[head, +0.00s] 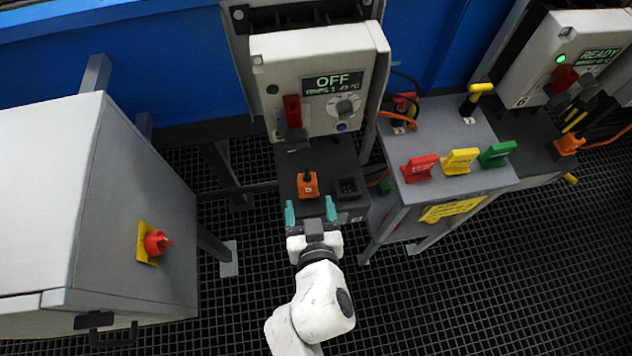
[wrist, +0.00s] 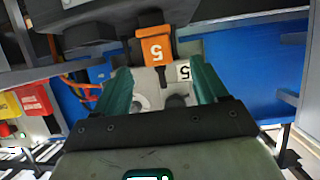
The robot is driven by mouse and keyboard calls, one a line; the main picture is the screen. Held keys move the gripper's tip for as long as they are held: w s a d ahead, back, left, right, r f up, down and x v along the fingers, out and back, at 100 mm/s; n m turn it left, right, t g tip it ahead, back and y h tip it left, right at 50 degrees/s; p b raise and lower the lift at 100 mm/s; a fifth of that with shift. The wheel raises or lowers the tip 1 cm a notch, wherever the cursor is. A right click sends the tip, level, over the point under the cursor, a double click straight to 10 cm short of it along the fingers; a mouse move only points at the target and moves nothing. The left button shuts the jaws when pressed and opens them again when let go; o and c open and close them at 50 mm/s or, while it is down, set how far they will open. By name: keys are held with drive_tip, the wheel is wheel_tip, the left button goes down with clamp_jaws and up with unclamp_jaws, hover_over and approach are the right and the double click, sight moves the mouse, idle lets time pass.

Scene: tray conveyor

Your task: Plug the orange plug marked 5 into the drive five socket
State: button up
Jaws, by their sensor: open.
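The orange plug marked 5 (head: 307,185) sits on the dark shelf (head: 290,158) under the grey drive box. A black square socket (head: 349,187) is just right of it; I cannot read its label. My gripper (head: 310,211) is open and empty in front of the shelf, its teal fingers spread to either side of the plug's line. In the wrist view the plug (wrist: 155,47) shows its 5 upside down, just beyond and between the fingertips (wrist: 158,66), apart from them. A white 5 label (wrist: 184,72) is beside it. The plug's lower end is hidden.
The drive box (head: 318,75) shows OFF and has a red switch (head: 292,111) and knob. A grey stand (head: 470,150) at right carries red, yellow and green handles. A grey cabinet (head: 130,200) with a red knob stands left. A second box (head: 575,60) reads READY.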

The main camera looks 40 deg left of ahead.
sight(308, 187)
drive_tip(key=x, duration=0.8)
drive_tip(key=shift+w+r, duration=0.15)
drive_tip(key=shift+w, duration=0.1)
drive_tip(key=shift+d, duration=0.1)
drive_tip(key=c, duration=1.1)
drive_tip(key=shift+r, duration=0.15)
